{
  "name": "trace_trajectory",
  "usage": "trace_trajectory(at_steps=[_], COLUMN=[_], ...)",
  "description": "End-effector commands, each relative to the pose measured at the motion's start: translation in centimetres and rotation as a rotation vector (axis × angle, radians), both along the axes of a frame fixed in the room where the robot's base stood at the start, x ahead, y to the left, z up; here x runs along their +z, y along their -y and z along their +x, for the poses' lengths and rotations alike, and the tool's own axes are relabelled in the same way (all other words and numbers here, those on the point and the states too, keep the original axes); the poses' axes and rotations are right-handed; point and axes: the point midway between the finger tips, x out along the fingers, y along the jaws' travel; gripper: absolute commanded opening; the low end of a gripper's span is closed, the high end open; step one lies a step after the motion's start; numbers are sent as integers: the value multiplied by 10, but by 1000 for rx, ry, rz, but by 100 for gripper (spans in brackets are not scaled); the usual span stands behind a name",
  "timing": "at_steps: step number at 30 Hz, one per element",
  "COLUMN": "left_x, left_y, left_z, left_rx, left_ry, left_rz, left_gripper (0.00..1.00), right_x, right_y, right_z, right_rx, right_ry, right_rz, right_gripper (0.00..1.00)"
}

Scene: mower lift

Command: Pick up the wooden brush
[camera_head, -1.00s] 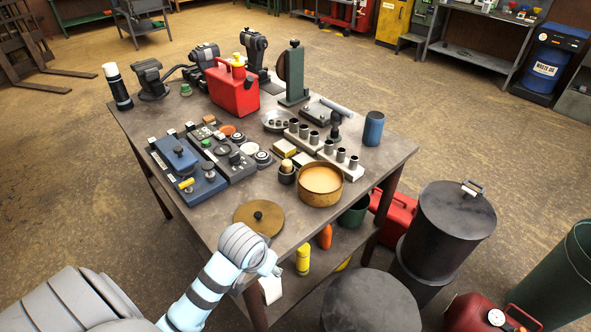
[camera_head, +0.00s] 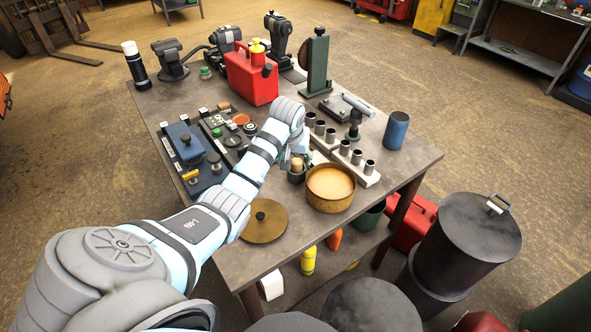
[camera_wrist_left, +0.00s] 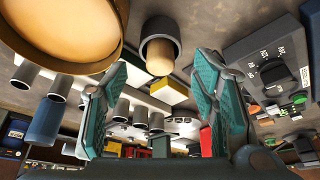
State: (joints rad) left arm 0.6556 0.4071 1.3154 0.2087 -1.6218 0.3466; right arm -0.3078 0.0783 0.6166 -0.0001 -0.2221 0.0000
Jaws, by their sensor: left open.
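The wooden brush shows as a rounded pale wooden end (camera_head: 297,164) standing up out of a small dark cup (camera_head: 296,177) on the table, left of the round tan pan. In the left wrist view the wooden end (camera_wrist_left: 160,57) and the dark cup (camera_wrist_left: 157,27) show at the top centre, beyond the fingertips. My left gripper (camera_wrist_left: 160,82) is open, its teal finger pads apart with nothing between them. In the head view my wrist partly hides the gripper, which is just above the cup. My right gripper is not in view.
The tan pan (camera_head: 331,209) is close beside the cup. A white rack with metal sockets (camera_head: 356,164) stands behind it. A round brown lid (camera_head: 264,222) lies in front, and a blue box (camera_head: 186,142) is at left. A red can (camera_head: 249,80) stands behind.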

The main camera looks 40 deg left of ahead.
Motion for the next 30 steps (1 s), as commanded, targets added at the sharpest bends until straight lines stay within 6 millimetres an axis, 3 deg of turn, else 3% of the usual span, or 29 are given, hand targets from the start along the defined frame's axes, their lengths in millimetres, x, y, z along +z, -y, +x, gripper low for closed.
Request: trace_trajectory(at_steps=[8,15,24,30], left_x=[-35,-39,-39,-39], left_y=[-16,-17,-17,-17], left_z=[22,23,23,23], left_rx=[3,2,4,2], left_ry=[-1,2,1,0], left_rz=[-1,1,1,0], left_gripper=[54,52,4,1], right_x=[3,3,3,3], right_y=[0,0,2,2], right_z=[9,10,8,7], right_rx=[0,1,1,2], right_ry=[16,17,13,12], right_rz=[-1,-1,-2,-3], right_gripper=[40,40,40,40])
